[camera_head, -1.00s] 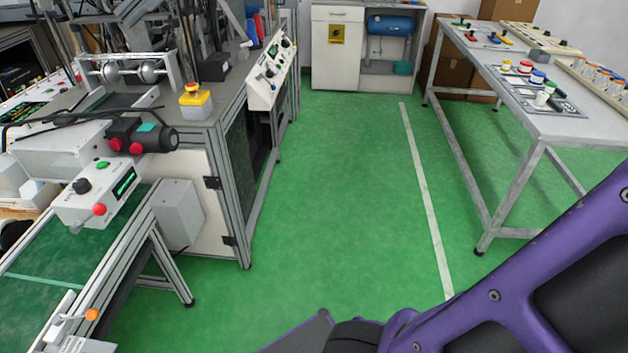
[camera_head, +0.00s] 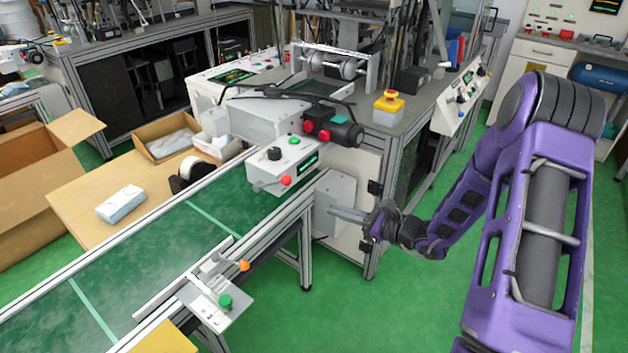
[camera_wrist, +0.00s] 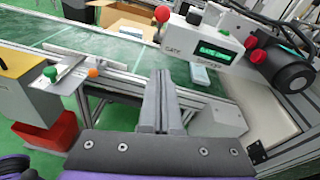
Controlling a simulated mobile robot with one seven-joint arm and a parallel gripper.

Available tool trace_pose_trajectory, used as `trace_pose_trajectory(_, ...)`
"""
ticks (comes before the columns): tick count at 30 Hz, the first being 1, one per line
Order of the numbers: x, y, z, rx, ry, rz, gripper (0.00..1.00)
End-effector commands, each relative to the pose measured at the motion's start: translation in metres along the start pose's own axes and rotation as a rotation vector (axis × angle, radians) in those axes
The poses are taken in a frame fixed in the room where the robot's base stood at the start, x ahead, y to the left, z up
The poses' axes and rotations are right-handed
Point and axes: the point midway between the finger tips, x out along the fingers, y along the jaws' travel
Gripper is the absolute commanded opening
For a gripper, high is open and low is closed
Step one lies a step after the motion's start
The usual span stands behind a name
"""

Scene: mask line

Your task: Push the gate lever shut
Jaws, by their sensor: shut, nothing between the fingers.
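A white control box (camera_head: 284,165) marked GATE stands over the far end of the green conveyor. It has a lever with a red knob (camera_head: 286,180), seen at the top in the wrist view (camera_wrist: 163,14). Its green display (camera_wrist: 212,53) is lit. Another small lever with an orange knob (camera_head: 243,266) sits on a plate at the conveyor's near edge, beside a green knob (camera_head: 225,301). I cannot tell for certain which is the gate lever. My gripper (camera_head: 333,212) is shut and empty, right of the conveyor and apart from both levers.
The conveyor (camera_head: 165,240) runs from lower left to the box. A grey box (camera_head: 335,195) on the machine's side is close behind my fingertips. A red bin (camera_wrist: 52,130) is below the plate. Green floor (camera_head: 400,310) is free to the right.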

Motion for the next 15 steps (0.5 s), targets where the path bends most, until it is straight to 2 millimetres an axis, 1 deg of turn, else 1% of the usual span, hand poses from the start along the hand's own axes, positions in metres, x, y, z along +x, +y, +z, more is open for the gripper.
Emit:
trace_pose_trajectory(5,0.028,0.001,-0.001,-0.004,-0.002,0.005,0.00)
trace_pose_trajectory(9,0.059,0.001,-0.002,-0.002,-0.001,0.006,0.00)
trace_pose_trajectory(15,0.100,0.001,-0.002,-0.002,0.000,0.005,0.00)
